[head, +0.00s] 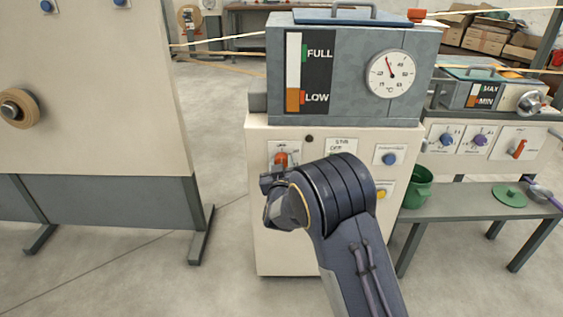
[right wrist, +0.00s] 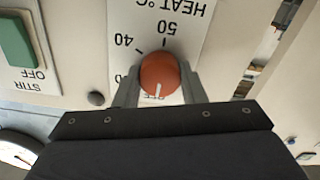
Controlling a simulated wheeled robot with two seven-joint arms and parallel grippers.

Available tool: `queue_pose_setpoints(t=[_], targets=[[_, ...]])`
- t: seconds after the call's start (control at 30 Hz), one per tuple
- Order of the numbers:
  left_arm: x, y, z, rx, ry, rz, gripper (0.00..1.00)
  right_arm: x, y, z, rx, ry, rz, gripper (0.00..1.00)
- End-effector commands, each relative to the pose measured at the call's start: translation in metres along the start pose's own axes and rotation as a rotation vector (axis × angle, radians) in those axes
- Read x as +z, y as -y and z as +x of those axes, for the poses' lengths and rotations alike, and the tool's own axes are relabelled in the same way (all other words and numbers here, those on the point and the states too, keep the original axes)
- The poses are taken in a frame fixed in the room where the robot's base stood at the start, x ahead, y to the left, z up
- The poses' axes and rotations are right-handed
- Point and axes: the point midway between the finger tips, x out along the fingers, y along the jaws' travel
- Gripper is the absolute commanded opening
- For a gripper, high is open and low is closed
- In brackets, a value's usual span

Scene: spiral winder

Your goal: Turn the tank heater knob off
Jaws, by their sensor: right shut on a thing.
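The heater knob (head: 281,158) is red, on a white plate on the cream cabinet below the grey tank (head: 347,75). In the right wrist view, which is upside down, the knob (right wrist: 158,74) sits on a plate marked HEAT °C with 40 and 50. Its white pointer line points down in that view, toward a partly hidden label that looks like OFF. My right gripper (right wrist: 157,88) is shut on the knob, one finger on each side. In the head view my right gripper (head: 280,172) is partly hidden by its own wrist. My left gripper is not in view.
A green STIR switch (right wrist: 15,42) is beside the heat plate. A blue knob (head: 389,158) and a yellow button (head: 382,195) are on the same cabinet. The tank has a round thermometer (head: 390,74).

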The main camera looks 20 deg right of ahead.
Motion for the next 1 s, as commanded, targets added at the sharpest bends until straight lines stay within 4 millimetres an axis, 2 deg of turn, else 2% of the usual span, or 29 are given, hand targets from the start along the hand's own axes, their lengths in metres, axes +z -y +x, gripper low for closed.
queue_pose_setpoints(t=[0.53,0.57,0.7,1.0], targets=[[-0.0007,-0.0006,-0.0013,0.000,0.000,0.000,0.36,0.0012,0.0007,-0.0004,-0.001,0.002,-0.029,0.14],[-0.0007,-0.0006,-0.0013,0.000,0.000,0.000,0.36,0.0012,0.0007,-0.0005,-0.002,0.002,-0.029,0.40],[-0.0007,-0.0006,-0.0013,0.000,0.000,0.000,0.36,0.0009,0.0005,-0.0003,-0.001,0.002,-0.028,0.58],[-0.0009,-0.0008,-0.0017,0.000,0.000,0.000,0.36,0.0002,0.0003,-0.0014,-0.001,0.001,-0.026,0.59]])
